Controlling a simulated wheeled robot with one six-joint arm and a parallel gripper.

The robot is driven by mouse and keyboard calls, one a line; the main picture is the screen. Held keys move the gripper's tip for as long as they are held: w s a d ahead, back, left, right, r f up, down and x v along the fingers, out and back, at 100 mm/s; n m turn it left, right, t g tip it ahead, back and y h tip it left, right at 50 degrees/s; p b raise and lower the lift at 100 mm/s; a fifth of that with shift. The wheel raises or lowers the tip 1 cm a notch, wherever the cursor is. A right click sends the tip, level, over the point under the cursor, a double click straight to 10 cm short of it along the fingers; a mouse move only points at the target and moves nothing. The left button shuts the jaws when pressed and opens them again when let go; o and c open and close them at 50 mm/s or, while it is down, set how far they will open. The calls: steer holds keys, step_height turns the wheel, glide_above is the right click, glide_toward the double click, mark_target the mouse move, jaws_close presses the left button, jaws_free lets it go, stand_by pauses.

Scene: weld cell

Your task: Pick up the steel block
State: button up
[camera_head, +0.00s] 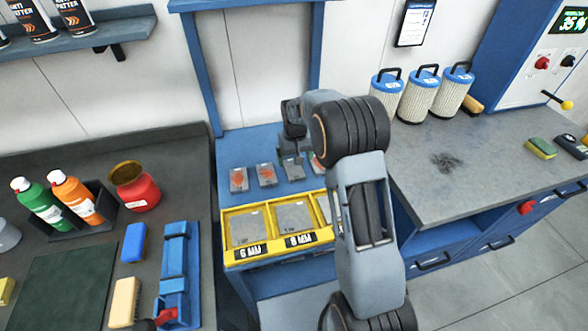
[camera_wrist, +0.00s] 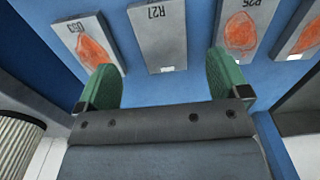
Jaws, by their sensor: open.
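Several flat grey steel blocks lie in a row on the blue bench. The plain one (camera_head: 292,168), marked R27, also shows in the wrist view (camera_wrist: 159,35), between and beyond my fingers. The others carry orange-red patches: two lie left of it in the head view (camera_head: 238,179) (camera_head: 266,174), and one lies to its right (camera_head: 318,163), partly behind my arm. My gripper (camera_wrist: 162,66) is open, with green finger pads and nothing between them. In the head view my gripper (camera_head: 291,146) is over the row, its fingertips hard to make out.
A yellow tray (camera_head: 263,207) with labelled compartments stands in front of the blocks, partly hidden by my arm. A blue upright frame (camera_head: 196,65) rises behind. White filter canisters (camera_head: 419,97) stand on the right bench; bottles and a red jar (camera_head: 139,192) stand left.

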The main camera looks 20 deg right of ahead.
mark_target(294, 170)
steer(key=shift+a+f+p, duration=0.1)
steer(key=shift+f+p, duration=0.75)
steer(key=shift+f, duration=2.1)
steer(key=shift+c, duration=0.2)
steer(key=c, duration=1.4)
steer(key=shift+w+r, duration=0.1)
steer(key=shift+c, duration=0.4)
